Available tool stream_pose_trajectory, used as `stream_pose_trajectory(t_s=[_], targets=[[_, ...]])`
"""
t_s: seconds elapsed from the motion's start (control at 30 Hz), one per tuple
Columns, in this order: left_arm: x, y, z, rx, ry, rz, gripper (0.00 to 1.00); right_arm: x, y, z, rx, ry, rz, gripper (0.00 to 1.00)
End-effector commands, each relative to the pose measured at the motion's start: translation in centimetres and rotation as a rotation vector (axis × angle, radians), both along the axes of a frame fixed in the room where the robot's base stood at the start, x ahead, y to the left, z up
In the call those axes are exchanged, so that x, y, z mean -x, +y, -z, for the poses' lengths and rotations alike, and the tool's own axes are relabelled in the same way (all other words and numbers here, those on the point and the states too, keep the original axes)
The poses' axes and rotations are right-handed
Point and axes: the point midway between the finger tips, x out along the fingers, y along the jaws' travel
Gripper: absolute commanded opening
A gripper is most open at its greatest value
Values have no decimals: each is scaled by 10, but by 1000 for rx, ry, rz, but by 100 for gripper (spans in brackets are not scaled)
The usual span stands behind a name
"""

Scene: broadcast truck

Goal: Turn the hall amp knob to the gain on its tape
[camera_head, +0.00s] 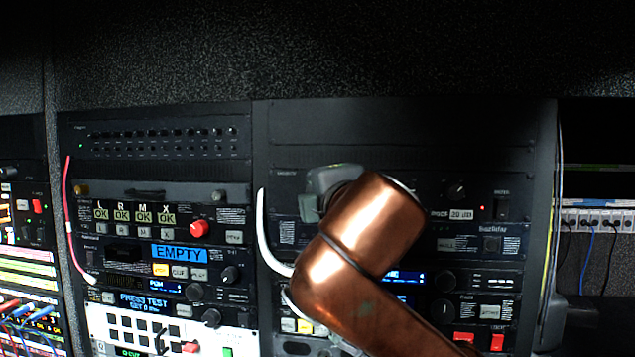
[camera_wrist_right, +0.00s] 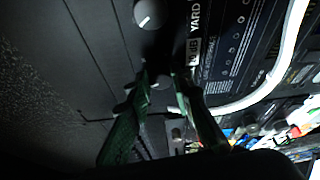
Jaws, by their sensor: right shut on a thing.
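My right gripper shows in the right wrist view (camera_wrist_right: 162,76), with its green fingers reaching to the rack face. It is shut on a dark knob, apparently the hall amp knob, mostly hidden in shadow between the fingertips; its pointer cannot be read. A white tape (camera_wrist_right: 193,48) ending in "dB" lies beside the right finger; its number is hidden. In the head view my copper right arm covers this stretch of panel, with the grey gripper body (camera_head: 322,186) against the rack. My left gripper is not in view.
Another round knob (camera_wrist_right: 143,13) with a white pointer sits just beyond the fingertips, near the printed word "YARD". A white cable (camera_head: 262,232) loops left of my arm. A knob (camera_head: 457,190) and a "20 dB" tape (camera_head: 461,214) are to its right.

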Motion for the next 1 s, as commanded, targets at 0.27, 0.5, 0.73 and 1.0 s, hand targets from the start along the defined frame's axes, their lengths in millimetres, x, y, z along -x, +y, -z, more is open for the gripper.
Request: stream_pose_trajectory(t_s=[0.27, 0.5, 0.73, 1.0], targets=[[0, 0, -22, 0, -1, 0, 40, 0, 1, -4, 202, 40, 0, 0], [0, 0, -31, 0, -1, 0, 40, 0, 2, -3, 305, 62, -1, 0], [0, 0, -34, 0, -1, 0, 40, 0, 2, -2, 346, 71, -2, 0], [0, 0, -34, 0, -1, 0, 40, 0, 3, -1, 352, 73, -3, 0]])
